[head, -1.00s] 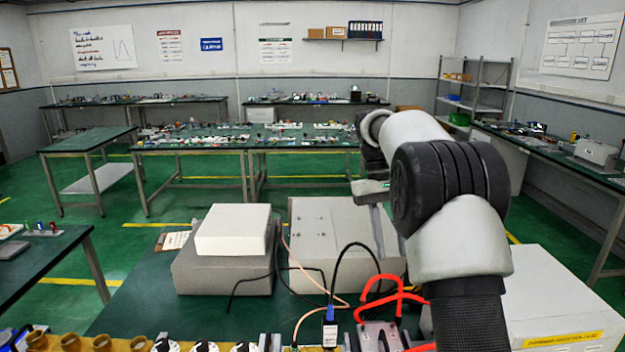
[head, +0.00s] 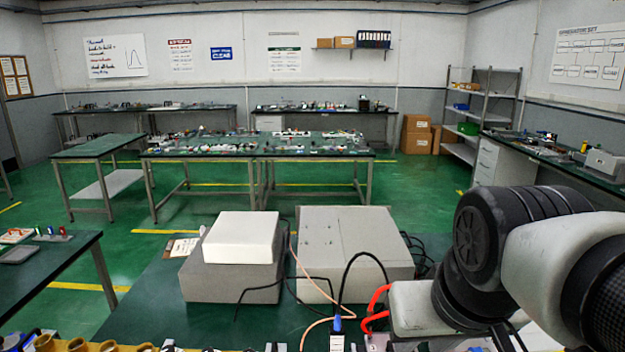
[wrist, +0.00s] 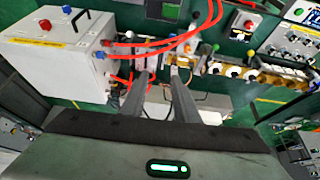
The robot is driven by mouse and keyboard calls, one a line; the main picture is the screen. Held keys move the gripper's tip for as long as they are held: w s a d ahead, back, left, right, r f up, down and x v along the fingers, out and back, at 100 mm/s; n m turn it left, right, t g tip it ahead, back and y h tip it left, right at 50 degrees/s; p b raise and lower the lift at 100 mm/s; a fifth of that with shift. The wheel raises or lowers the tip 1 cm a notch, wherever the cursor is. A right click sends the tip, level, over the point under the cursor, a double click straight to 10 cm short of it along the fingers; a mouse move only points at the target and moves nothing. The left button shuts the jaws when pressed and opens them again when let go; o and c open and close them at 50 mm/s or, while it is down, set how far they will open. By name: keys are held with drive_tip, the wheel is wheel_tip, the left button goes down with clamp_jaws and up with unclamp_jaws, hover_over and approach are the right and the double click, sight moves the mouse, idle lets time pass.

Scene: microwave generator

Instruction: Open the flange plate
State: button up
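My gripper (wrist: 161,72) shows in the wrist view, its two grey fingers apart with nothing clearly held between them. Its fingertips hang over the bench beside a row of brass-coloured waveguide parts (wrist: 262,76), which runs off to the right. The same row shows at the bottom edge of the head view (head: 78,346), mostly cut off. I cannot tell which part is the flange plate; none stands out clearly. In the head view my arm fills the lower right and the gripper is not seen.
A white box with a red button (wrist: 50,45) stands left in the wrist view, with red cables (wrist: 150,47) crossing above the fingers. Grey boxes (head: 355,235) and a white block (head: 240,238) sit on the green bench. Bare bench (head: 150,310) lies to the left.

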drive_tip(key=s+f, duration=0.1)
drive_tip(key=g+y+b, duration=0.2)
drive_tip(key=g+b, duration=0.3)
drive_tip(key=b, duration=0.3)
hover_over(393, 350)
drive_tip(key=d, duration=0.4)
wheel_tip(393, 350, down, 13)
drive_tip(key=a+f, duration=0.1)
drive_tip(key=f, duration=0.4)
drive_tip(key=a+f, duration=0.1)
drive_tip(key=f, duration=0.5)
drive_tip(key=a+f+b, duration=0.1)
drive_tip(key=f, duration=0.4)
drive_tip(key=shift+a+f, duration=0.2)
drive_tip(key=shift+a, duration=0.05)
clamp_jaws()
